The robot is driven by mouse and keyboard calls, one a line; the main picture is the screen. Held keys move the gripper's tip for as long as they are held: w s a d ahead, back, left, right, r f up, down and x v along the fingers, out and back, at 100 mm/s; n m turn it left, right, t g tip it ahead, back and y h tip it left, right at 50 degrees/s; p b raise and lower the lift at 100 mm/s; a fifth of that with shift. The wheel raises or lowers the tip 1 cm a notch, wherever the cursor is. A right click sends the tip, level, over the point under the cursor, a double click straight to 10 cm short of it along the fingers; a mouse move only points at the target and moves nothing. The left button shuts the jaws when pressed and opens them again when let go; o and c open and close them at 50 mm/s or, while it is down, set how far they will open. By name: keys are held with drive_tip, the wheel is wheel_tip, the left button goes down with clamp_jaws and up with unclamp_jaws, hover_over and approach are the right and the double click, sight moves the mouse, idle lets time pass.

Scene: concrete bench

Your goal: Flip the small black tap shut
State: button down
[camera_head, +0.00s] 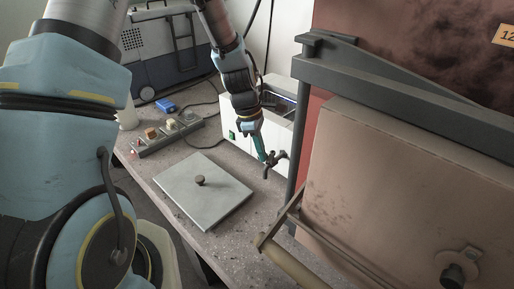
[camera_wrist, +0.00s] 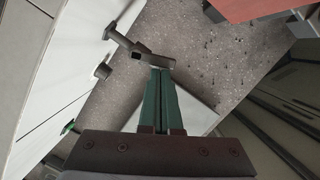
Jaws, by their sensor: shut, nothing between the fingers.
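The small black tap (camera_head: 275,159) sticks out from the front of a white box (camera_head: 236,128) on the bench. In the wrist view the tap (camera_wrist: 137,48) reaches from the white wall towards the middle of the picture, with a dark bar at its near end. My gripper (camera_head: 264,157) points down beside the tap. In the wrist view the green fingers of my gripper (camera_wrist: 161,72) are together and empty, with their tips right at the tap's outer end. I cannot tell whether they touch it. The fingers hide a little of what lies beneath.
A grey plate with a dark knob (camera_head: 200,181) lies on the speckled bench (camera_head: 180,151). A large furnace-like cabinet (camera_head: 390,180) with a protruding handle (camera_head: 290,262) stands close at right. A power strip (camera_head: 170,137) and blue item (camera_head: 165,105) lie further back.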

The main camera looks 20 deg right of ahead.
sight(272, 157)
drive_tip(key=n, duration=0.1)
drive_tip(key=s+n, duration=0.1)
drive_tip(key=n, duration=0.1)
drive_tip(key=s+d+n+t+p, duration=0.1)
drive_tip(key=n, duration=0.1)
drive_tip(key=shift+h, duration=0.3)
drive_tip(key=n, duration=0.1)
drive_tip(key=d+n+t, duration=0.1)
drive_tip(key=n, duration=0.1)
drive_tip(key=n+p, duration=0.1)
drive_tip(key=n, duration=0.1)
drive_tip(key=shift+s+d, duration=0.15)
drive_tip(key=shift+s, duration=0.25)
drive_tip(key=shift+w, duration=0.1)
drive_tip(key=shift+w+d+p, duration=0.25)
drive_tip(key=shift+w+p, duration=0.4)
drive_tip(key=shift+w, duration=0.05)
drive_tip(key=shift+a, duration=0.15)
